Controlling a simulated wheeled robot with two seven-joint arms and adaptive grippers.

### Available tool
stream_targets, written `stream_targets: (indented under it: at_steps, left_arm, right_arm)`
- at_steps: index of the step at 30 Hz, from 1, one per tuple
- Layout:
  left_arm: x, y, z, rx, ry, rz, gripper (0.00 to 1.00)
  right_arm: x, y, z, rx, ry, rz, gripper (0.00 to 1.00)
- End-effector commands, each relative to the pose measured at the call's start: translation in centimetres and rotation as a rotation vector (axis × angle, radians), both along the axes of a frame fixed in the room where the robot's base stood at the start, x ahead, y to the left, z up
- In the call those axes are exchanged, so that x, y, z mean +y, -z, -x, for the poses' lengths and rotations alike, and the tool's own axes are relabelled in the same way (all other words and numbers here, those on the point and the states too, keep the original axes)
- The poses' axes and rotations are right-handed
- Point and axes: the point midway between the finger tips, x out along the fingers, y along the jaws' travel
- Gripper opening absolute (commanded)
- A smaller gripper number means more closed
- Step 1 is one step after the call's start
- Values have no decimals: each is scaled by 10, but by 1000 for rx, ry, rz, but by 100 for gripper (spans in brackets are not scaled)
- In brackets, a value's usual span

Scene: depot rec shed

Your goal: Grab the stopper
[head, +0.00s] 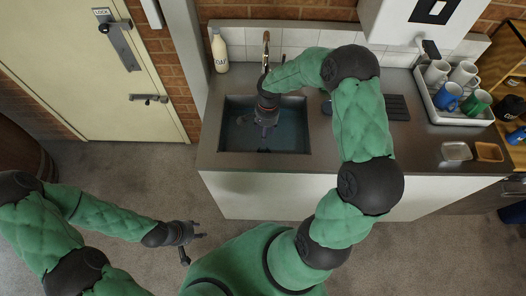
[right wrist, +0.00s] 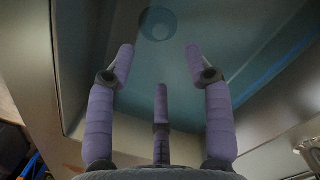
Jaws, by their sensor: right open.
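A round blue-green disc (right wrist: 158,23) shows at the bottom of the sink basin in the right wrist view. It may be the stopper or the drain; I cannot tell which. The steel sink (head: 228,106) appears to hold bluish water. My right gripper (head: 265,128) points down into the basin in the head view. In the right wrist view its three purple fingers (right wrist: 160,75) are spread and empty, with the disc beyond their tips. My left gripper (head: 194,238) is open and empty above the floor, well away from the sink.
A faucet (head: 266,48) stands behind the basin, close to my right arm. A cream bottle (head: 220,50) is at the back left. A rack of mugs (head: 438,105), a clear tray (head: 457,151) and an orange tray (head: 489,151) are on the right. The front counter right of the sink is clear.

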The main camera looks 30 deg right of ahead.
Motion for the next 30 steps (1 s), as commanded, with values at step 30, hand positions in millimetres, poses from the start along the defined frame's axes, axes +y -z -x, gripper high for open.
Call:
stream_targets:
  at_steps: [30]
  left_arm:
    - [0, 18, 0, 0, 0, 0, 40]
  right_arm:
    - [7, 91, 5, -1, -1, -2, 52]
